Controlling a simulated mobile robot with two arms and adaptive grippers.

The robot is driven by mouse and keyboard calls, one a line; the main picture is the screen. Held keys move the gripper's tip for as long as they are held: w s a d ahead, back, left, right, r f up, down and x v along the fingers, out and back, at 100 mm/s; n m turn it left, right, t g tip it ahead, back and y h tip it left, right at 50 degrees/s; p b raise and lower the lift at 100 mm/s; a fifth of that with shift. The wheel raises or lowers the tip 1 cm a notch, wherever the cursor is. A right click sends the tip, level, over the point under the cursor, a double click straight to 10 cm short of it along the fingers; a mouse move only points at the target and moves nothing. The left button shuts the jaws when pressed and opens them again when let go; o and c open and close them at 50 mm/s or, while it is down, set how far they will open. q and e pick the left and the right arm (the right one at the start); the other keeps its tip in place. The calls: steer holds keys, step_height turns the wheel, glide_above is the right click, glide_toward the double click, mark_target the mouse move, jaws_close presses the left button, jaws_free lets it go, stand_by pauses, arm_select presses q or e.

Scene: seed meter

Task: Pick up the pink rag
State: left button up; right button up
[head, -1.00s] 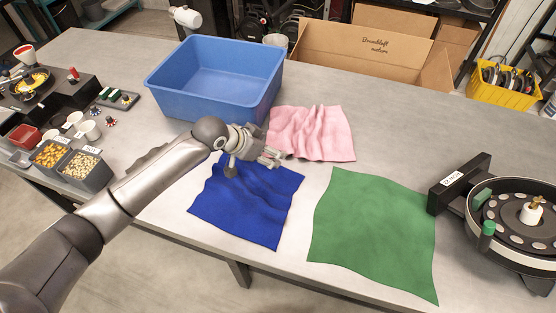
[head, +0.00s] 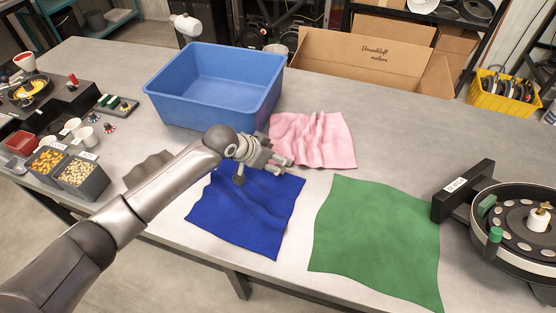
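The pink rag (head: 318,138) lies wrinkled on the grey table, right of the blue bin, with raised folds on its left part. My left gripper (head: 285,165) is just in front of the rag's lower left edge, above the far edge of the blue rag (head: 246,214). Its fingers point right and look a little apart, with nothing seen between them. I cannot tell whether they touch the pink rag. My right gripper is not in view.
A blue bin (head: 164,107) stands behind my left gripper. A green rag (head: 376,235) lies flat at front right, beside a round seed meter (head: 535,222). Small tubs (head: 82,178) and cups are at the left. A cardboard box (head: 365,62) stands behind the table.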

arm_select(q)
steer(key=shift+s+a+f, duration=0.1)
steer(key=shift+a+f, duration=0.05)
steer(key=shift+f, duration=0.2)
steer(key=c, duration=0.6)
steer(key=shift+s+f, duration=0.1)
steer(key=shift+s, duration=0.1)
jaws_close()
step_height(320, 180, up, 13)
steer(key=p, duration=1.1)
steer(key=shift+w+f, duration=0.2)
steer(key=shift+w, duration=0.1)
